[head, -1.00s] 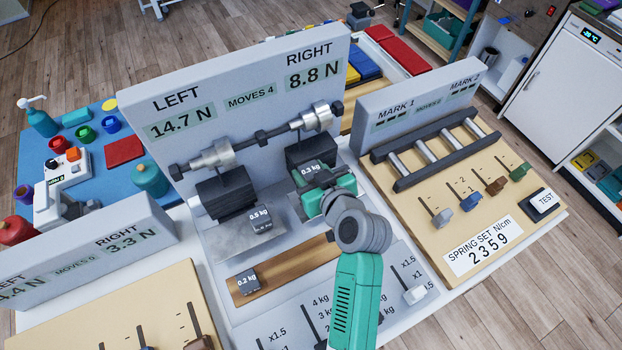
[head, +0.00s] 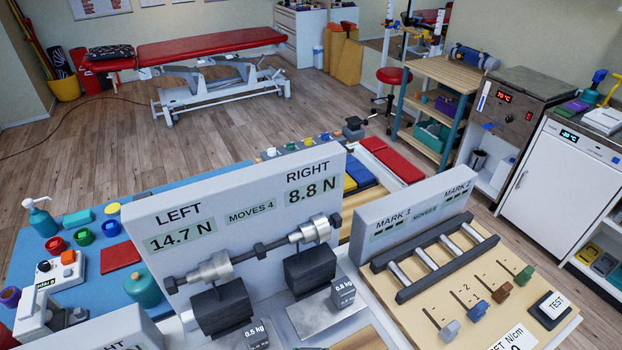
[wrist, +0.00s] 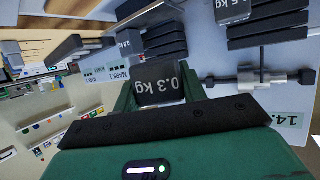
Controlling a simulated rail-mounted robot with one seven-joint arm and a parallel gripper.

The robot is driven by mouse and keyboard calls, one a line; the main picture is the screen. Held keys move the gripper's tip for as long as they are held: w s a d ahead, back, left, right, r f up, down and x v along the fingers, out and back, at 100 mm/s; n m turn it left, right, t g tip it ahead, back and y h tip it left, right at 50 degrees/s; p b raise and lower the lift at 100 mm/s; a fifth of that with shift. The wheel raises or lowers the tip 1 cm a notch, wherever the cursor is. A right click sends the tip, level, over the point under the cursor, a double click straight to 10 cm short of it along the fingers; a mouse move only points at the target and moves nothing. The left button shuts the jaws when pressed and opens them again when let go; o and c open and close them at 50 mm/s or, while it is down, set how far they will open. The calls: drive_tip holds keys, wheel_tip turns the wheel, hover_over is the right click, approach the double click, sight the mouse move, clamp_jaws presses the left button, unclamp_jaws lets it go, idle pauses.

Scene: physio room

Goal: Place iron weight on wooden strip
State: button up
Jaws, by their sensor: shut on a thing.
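An iron weight (wrist: 160,82) marked 0.3 kg sits between the fingers of my gripper (wrist: 160,95) in the wrist view. The gripper is shut on it, and its label reads upside down. My gripper is outside the head view. A sliver of the wooden strip (head: 358,336) shows at the bottom edge of the head view; most of it is cut off. A weight marked 0.5 kg (head: 256,334) is on the left pan. Another small weight (head: 343,292), its mark seeming to read 0.8 kg, is on the right pan (head: 312,316).
The balance panel (head: 245,205) reads 14.7 N left and 8.8 N right. Dark blocks (head: 222,310) stand below its bar. To the right is a spring board with a dark rail rack (head: 435,255) and a TEST button (head: 553,306). A blue mat (head: 95,263) lies left.

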drive_tip(key=r+p, duration=0.6)
drive_tip(key=p, duration=0.3)
drive_tip(key=s+r+p, duration=0.1)
drive_tip(key=r+p, duration=0.6)
drive_tip(key=p, duration=0.3)
drive_tip(key=r+p, duration=0.7)
drive_tip(key=p, duration=0.2)
drive_tip(key=shift+s+r, duration=0.1)
drive_tip(key=shift+s, duration=0.15)
drive_tip(key=shift+s+r+p, duration=0.15)
drive_tip(key=shift+r+p, duration=0.05)
drive_tip(key=shift+p, duration=0.5)
drive_tip(key=shift+f, duration=0.1)
drive_tip(key=n+g+y+b, duration=0.2)
drive_tip(key=n+y+b, duration=0.4)
drive_tip(key=b, duration=2.5)
hover_over(310, 315)
wheel_tip(310, 315, down, 18)
drive_tip(key=shift+f, duration=0.15)
wheel_tip(310, 315, down, 10)
drive_tip(key=shift+r+b, duration=0.15)
drive_tip(key=shift+b, duration=1)
